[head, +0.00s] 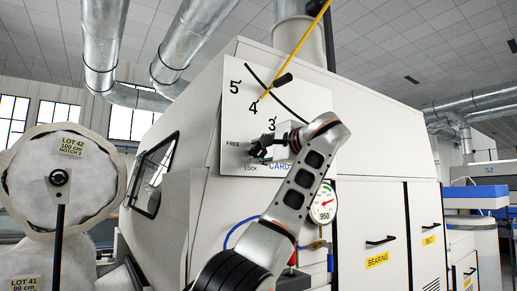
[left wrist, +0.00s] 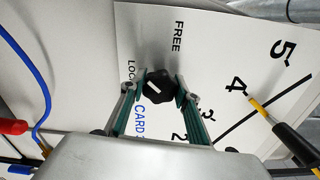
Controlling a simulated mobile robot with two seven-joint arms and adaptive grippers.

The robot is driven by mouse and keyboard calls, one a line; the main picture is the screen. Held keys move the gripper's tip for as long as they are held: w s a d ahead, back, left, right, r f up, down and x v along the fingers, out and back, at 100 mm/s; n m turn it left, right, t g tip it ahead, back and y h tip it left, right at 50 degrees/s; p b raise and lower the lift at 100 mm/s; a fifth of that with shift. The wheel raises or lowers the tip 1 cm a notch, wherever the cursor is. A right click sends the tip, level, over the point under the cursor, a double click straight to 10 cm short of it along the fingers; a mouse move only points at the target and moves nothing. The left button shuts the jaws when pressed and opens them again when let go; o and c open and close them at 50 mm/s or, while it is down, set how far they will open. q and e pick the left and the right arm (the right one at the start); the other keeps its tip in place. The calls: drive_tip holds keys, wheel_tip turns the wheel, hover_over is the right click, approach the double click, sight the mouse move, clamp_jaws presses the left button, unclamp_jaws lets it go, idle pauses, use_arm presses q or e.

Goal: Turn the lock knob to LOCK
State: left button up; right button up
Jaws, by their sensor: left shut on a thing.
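The lock knob is a small black knob (left wrist: 160,90) with a white mark, on the white label panel (head: 300,103). My left gripper (head: 264,147) is shut on the knob, one teal-padded finger on each side in the left wrist view (left wrist: 159,92). In that view FREE (left wrist: 178,37) lies above right of the knob and LOCK (left wrist: 131,70) above left, partly covered by a finger. The white mark slants to the upper left, toward the LOCK side; its exact setting is hard to tell. My right gripper is out of view.
A yellow rod (head: 300,48) with a black grip (head: 283,80) crosses the numbered scale above the knob. A round gauge (head: 323,204) and a blue cable (head: 236,232) are below. A wrapped roll (head: 88,180) stands at left.

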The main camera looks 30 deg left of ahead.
use_arm(q)
drive_tip(key=n+p, duration=0.1)
drive_tip(key=n, duration=0.2)
drive_tip(key=shift+n+p, duration=0.35)
drive_tip(key=shift+n, duration=0.05)
drive_tip(key=n+p, duration=0.2)
drive_tip(key=n, duration=0.1)
drive_tip(key=shift+f+n, duration=0.1)
drive_tip(key=shift+n, duration=0.7)
drive_tip(key=o, duration=1.1)
drive_tip(key=shift+d, duration=0.1)
drive_tip(key=v, duration=1.1)
drive_tip(key=shift+s+d, duration=0.2)
drive_tip(key=shift+d, duration=0.15)
